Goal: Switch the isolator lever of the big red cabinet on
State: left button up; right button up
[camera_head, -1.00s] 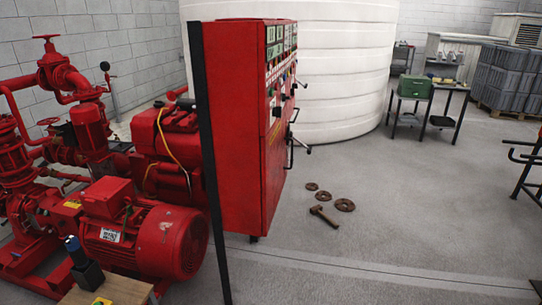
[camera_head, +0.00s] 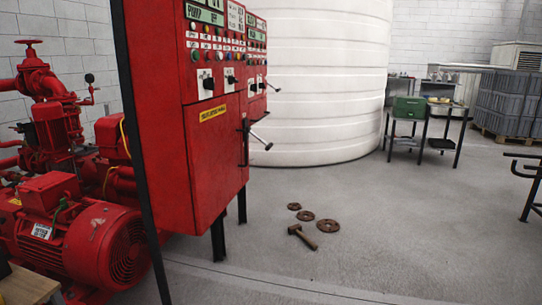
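The big red cabinet (camera_head: 180,130) stands left of centre on dark legs, its front panel turned toward the right. Its upper front carries displays, coloured buttons and black rotary switches (camera_head: 208,84) on white plates. Another handle (camera_head: 270,84) sticks out higher up near the far edge. I cannot tell for sure which of these is the isolator lever, nor its position. Neither of my grippers is in view.
A red motor and pump set (camera_head: 85,245) stands left of the cabinet, behind a dark upright post (camera_head: 140,170). A white tank (camera_head: 320,80) stands behind. Floor right of the cabinet is mostly clear.

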aim_at(269, 147)
jog(key=i+l+z, duration=0.1)
jog(key=i+l, duration=0.2)
jog(key=i, duration=0.5)
jog(key=i+l+z, duration=0.15)
jog(key=i, duration=0.7)
jog(key=i+l+z, duration=0.1)
jog(key=i, duration=0.7)
jog(key=l, duration=0.1)
